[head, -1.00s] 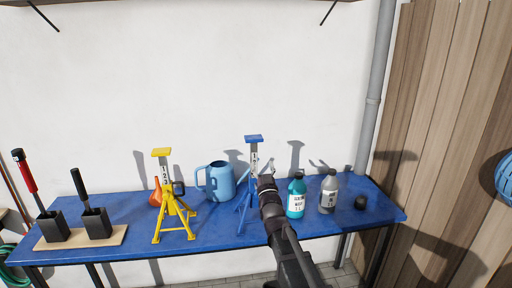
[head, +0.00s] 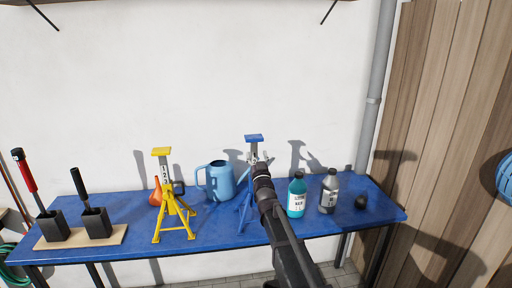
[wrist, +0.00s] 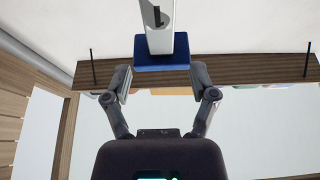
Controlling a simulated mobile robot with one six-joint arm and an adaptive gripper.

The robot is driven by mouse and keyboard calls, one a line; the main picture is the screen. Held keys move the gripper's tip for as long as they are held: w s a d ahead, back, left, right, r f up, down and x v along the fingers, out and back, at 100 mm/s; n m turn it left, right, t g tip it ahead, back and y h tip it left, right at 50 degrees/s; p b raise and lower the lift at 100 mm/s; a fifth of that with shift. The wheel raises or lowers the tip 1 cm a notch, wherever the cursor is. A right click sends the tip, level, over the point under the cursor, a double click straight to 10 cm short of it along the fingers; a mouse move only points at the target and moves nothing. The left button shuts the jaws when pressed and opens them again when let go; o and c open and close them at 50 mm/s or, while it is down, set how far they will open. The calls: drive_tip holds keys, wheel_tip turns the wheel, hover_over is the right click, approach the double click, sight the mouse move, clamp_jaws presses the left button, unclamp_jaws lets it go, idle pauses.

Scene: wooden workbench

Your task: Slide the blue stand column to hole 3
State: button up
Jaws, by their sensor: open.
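The blue stand stands on the bench, with its blue top plate (head: 254,138) above a grey marked column (head: 254,149) and blue legs (head: 243,214). In the wrist view the column (wrist: 154,38) is pale with a dark slot, and the blue plate (wrist: 161,55) shows beyond it. My gripper (head: 257,162) is at the column, below the top plate, and hides the column's lower part and part of the legs. In the wrist view my gripper (wrist: 160,82) is open, one finger each side of the plate in the picture. I cannot tell whether it touches the column.
A yellow stand (head: 173,208) and a blue watering can (head: 219,182) are to the left. A teal bottle (head: 296,196) and a grey bottle (head: 329,191) stand close on the right. The bench top (head: 218,226) is clear in front.

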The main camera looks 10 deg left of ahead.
sight(255, 149)
drive_tip(key=w, duration=0.1)
drive_tip(key=w+a, duration=0.1)
drive_tip(key=w, duration=0.3)
drive_tip(key=shift+a+r+p, duration=0.15)
drive_tip(key=shift+r+p, duration=0.2)
drive_tip(key=shift+w+a+r, duration=0.2)
drive_tip(key=shift+w+r, duration=0.05)
drive_tip(key=shift+w, duration=0.35)
clamp_jaws()
